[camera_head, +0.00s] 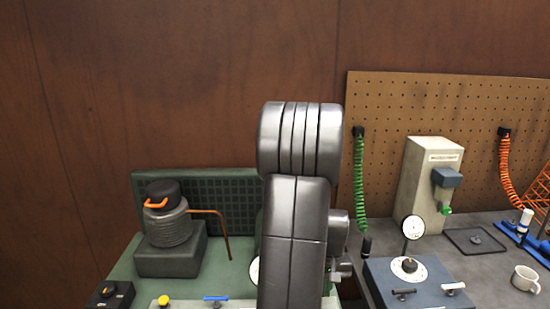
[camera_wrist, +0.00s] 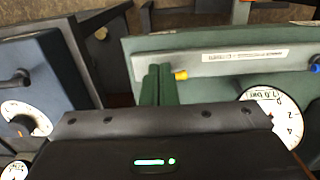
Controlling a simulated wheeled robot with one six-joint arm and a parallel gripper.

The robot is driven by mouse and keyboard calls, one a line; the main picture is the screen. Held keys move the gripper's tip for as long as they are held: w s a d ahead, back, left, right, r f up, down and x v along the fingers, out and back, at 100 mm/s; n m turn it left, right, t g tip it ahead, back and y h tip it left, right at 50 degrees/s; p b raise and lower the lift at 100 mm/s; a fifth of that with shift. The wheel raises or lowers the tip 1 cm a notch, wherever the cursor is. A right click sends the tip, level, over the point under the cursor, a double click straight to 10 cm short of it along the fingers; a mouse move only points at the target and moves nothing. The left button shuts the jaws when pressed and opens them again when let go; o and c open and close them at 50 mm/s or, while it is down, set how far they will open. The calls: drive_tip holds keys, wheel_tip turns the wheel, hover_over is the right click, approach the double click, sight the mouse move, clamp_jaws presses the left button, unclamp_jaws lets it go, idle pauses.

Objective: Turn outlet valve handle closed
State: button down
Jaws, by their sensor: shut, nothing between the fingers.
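No handle is legibly marked as the outlet valve. A pale panel (camera_wrist: 225,62) on the green bench carries a yellow knob (camera_wrist: 180,74) and a blue handle (camera_wrist: 315,66); in the head view they are the yellow knob (camera_head: 163,300) and blue handle (camera_head: 215,298). A blue box (camera_head: 375,270) to the right has a black handle (camera_head: 403,292) and a white handle (camera_head: 453,287). My gripper (camera_wrist: 157,70) is shut and empty, its fingertips just left of the yellow knob; contact cannot be told. My arm hides part of the bench in the head view.
A white gauge (camera_wrist: 271,112) is close at the right in the wrist view. A ribbed cylinder (camera_head: 168,226) stands on the green bench. A standing gauge (camera_head: 412,227), grey machine (camera_head: 425,180) and mug (camera_head: 526,279) are on the right bench. A gap separates the benches.

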drive_tip(key=shift+f+b, duration=2.6)
drive_tip(key=shift+f, duration=1)
drive_tip(key=shift+w+a+r, duration=0.1)
drive_tip(key=shift+w, duration=0.55)
drive_tip(key=shift+a, duration=0.25)
drive_tip(key=shift+s+a+b, duration=0.1)
drive_tip(key=shift+s+b, duration=0.15)
drive_tip(key=shift+b, duration=0.1)
drive_tip(key=shift+s, duration=0.2)
wheel_tip(320, 180, up, 6)
drive_tip(key=p, duration=0.4)
